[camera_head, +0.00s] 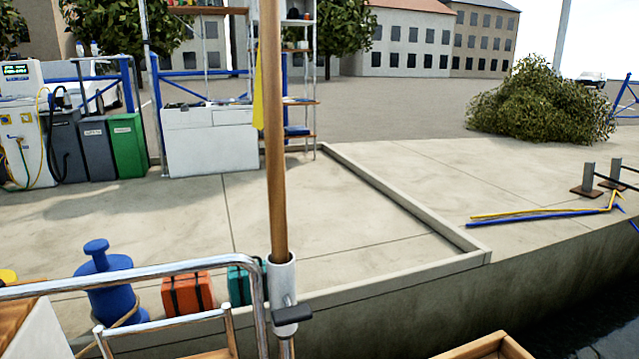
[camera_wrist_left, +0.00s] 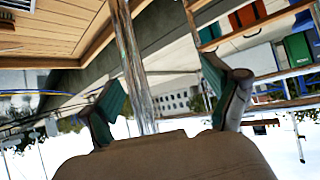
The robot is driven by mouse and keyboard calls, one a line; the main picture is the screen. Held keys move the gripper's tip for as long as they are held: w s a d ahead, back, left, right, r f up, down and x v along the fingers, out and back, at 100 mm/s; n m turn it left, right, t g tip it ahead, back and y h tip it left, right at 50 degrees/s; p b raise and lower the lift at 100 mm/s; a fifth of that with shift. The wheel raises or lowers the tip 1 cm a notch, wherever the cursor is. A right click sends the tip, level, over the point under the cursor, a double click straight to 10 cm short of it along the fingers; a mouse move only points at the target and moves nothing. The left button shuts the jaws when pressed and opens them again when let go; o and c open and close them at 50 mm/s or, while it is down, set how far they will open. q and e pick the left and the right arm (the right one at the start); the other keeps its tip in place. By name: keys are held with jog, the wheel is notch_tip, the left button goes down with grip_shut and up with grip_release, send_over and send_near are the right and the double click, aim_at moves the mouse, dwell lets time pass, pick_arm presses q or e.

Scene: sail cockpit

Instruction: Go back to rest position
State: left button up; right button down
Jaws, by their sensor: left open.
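My left gripper (camera_wrist_left: 162,85) shows in the left wrist view with its two green-padded fingers spread apart. A shiny chrome pole (camera_wrist_left: 135,70) runs through the gap between them in the picture. I cannot tell how far the pole is from the fingers. Nothing is held between the pads. Neither gripper shows in the head view, and my right gripper is in no view.
In the head view, a chrome rail (camera_head: 150,272) and a wooden pole (camera_head: 273,140) in a white holder (camera_head: 281,280) stand close in front. A blue bollard (camera_head: 107,290), a red box (camera_head: 188,293) and a teal box (camera_head: 240,284) stand on the quay. Dark water (camera_head: 590,310) lies at lower right.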

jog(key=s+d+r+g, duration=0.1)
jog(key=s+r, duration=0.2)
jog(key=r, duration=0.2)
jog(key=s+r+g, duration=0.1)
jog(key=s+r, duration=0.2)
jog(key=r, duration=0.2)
pick_arm(q)
jog(key=s+a+f+g+y+p, duration=0.3)
jog(key=s+f+g+p, duration=0.8)
jog(key=p, duration=1.2)
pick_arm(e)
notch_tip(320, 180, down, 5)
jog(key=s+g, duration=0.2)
pick_arm(q)
jog(key=s+a+p, duration=0.1)
jog(key=s+p, duration=0.7)
jog(key=s, duration=0.1)
jog(key=s+a+t+h+p, duration=0.1)
jog(key=s+a+p, duration=0.1)
jog(key=s+p, duration=0.6)
jog(key=shift+s+a+t, duration=0.25)
jog(key=shift+s+t, duration=0.05)
jog(key=shift+s, duration=0.4)
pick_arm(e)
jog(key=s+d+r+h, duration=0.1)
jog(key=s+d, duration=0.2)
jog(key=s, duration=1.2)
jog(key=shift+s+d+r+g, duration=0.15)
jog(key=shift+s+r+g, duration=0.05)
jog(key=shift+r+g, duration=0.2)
